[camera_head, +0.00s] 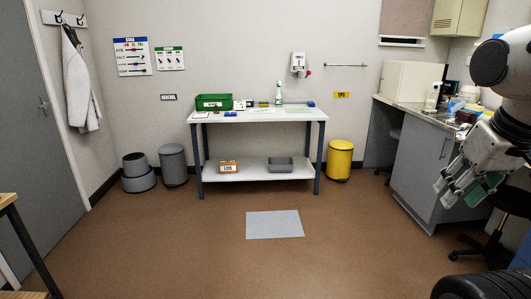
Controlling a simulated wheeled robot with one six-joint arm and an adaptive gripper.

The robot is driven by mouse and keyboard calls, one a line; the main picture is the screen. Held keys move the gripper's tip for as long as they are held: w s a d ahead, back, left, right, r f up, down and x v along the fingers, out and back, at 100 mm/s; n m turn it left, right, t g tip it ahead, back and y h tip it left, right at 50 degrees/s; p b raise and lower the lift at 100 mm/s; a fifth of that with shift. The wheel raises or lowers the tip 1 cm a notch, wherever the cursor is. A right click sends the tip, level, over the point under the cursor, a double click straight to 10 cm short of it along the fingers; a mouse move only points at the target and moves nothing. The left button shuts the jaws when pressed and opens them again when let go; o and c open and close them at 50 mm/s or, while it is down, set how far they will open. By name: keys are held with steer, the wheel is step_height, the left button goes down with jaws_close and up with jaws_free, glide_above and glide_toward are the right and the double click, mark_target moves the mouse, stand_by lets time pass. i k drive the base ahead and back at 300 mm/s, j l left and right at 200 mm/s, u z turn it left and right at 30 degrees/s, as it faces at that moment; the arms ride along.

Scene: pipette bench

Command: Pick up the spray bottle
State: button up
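A small spray bottle (278,93) stands upright at the back of the white bench (268,116) against the far wall. It has a white body with green on it and a pale spray head. My gripper (462,200) is at the right edge of the view, high above the floor and much nearer to me than the bench. It is far from the bottle and points down. Its grey fingers are seen at an angle with green between or behind them, and I cannot tell whether they are apart or closed.
A green crate (213,102) and small items share the bench top. A yellow bin (339,160) stands right of the bench, grey bins (173,165) left. A grey mat (275,224) lies on open brown floor. A cluttered counter (425,112) and a stool (487,240) are at right.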

mark_target(279, 100)
steer(key=i, duration=2.7)
steer(key=i+l, duration=0.1)
steer(key=i, duration=1.25)
steer(key=i+u, duration=0.1)
steer(key=i, duration=1.25)
